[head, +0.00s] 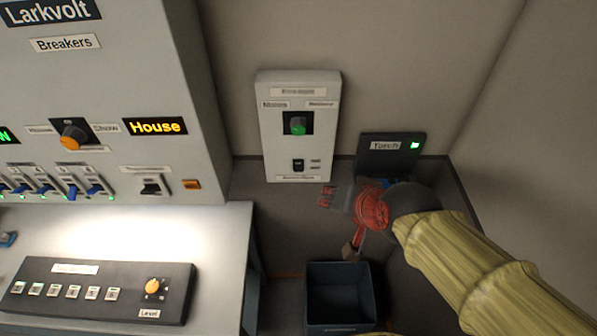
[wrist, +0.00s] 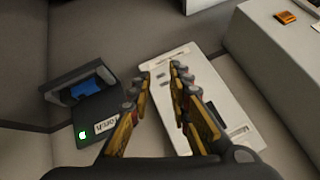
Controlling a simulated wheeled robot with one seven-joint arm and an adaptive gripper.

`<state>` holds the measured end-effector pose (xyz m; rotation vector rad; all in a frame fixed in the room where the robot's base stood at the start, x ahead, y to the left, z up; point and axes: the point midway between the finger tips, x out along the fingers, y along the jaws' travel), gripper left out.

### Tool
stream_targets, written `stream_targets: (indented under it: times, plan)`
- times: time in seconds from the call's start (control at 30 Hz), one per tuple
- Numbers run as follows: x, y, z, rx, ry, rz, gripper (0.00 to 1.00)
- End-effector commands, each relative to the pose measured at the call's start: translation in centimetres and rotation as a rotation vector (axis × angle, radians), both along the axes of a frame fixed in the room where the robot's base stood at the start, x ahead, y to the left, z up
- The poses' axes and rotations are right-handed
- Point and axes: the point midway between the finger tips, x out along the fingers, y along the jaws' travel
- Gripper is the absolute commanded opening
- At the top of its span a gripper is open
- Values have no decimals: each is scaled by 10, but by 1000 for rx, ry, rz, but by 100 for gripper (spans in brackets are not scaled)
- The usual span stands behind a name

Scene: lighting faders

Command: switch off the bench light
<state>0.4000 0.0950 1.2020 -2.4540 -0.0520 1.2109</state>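A bright pool of light lies on the bench top (head: 215,229) at left in the head view; its lamp is not visible. A dark console (head: 105,298) on the bench has a row of buttons and an orange knob labelled Level (head: 154,289). A toggle switch (head: 151,187) with an unreadable label sits low on the grey Larkvolt cabinet (head: 110,85), beside an orange indicator (head: 191,184). My gripper (head: 326,196) is in free space right of the cabinet, below a white wall box (head: 272,145). In the wrist view, the fingers (wrist: 161,76) are apart and empty.
The wall box has a green knob (head: 298,125) and a small black switch (head: 298,165). A dark Torch holder (head: 368,150) with a green light is near my arm. An open dark bin (head: 338,268) stands below. Blue breaker levers (head: 70,190) line the cabinet.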

Motion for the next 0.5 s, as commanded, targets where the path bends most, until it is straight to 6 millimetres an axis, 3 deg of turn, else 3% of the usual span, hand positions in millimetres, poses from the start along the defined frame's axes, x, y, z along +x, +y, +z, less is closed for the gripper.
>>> stream_targets:
  times: [0.03, 0.2, 0.3, 0.5]
  plan:
    - [11, 16, -4, 54, -6, -26, 15]
    - [48, 60, -19, 254, -53, -169, 5]
    - [63, 80, -30, 361, -76, -260, 0]
    - [81, 105, -57, 552, -135, -449, 0]
